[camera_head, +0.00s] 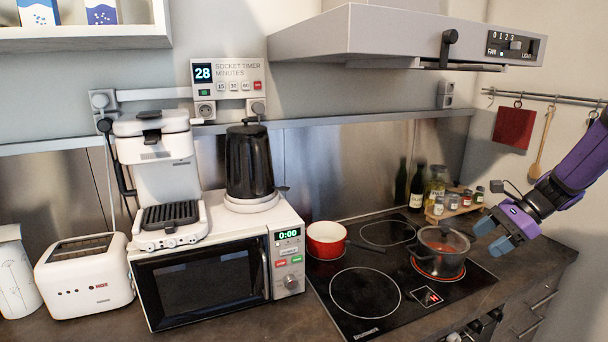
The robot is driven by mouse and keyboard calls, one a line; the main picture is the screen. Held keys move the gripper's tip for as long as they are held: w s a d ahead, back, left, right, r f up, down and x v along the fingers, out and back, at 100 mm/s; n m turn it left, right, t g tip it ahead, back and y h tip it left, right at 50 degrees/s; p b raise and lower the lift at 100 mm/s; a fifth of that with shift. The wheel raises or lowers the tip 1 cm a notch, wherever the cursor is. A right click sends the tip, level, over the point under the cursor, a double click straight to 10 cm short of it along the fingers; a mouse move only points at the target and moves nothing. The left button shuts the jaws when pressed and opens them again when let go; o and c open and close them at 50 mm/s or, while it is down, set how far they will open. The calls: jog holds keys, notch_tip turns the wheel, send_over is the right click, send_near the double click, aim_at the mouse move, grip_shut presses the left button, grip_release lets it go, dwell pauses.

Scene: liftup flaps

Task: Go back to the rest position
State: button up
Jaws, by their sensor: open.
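My gripper (492,236) is at the right, at the end of my purple arm. Its blue fingers point left and down, spread apart, with nothing visible between them. It is above the right part of the counter, to the right of the dark lidded pot (441,252). It looks apart from the pot, though the exact gap cannot be told. The pot sits on the cooktop (395,310), on a ring that shows red.
A red pan (326,240) stands on the cooktop's back left. Spice jars (452,201) and bottles (417,187) stand behind my gripper. The range hood (400,38) hangs above. A microwave (205,280) carries a coffee machine and kettle; a toaster (86,275) is left.

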jog(key=s+a+r+n+h, duration=0.3)
jog(key=s+a+r+n, duration=0.2)
jog(key=a+r, duration=0.25)
jog(key=s+a+r+n+t+h, duration=0.1)
jog(key=s+a+r+n, duration=0.1)
jog(key=s, duration=0.5)
jog(key=s+a+r+n+t+h, duration=0.1)
jog(key=s+a+r+n+h, duration=0.1)
jog(key=s+r+n, duration=0.3)
jog(key=s+a+r+n+t+h, duration=0.1)
jog(key=s+a+r+n+h, duration=0.1)
jog(key=s+n, duration=0.4)
jog(key=s+a+r, duration=0.1)
jog(key=s+a, duration=0.1)
jog(key=s, duration=0.1)
jog(key=shift+s+r+n, duration=0.25)
jog(key=shift+s+n, duration=0.05)
jog(key=shift+s, duration=0.1)
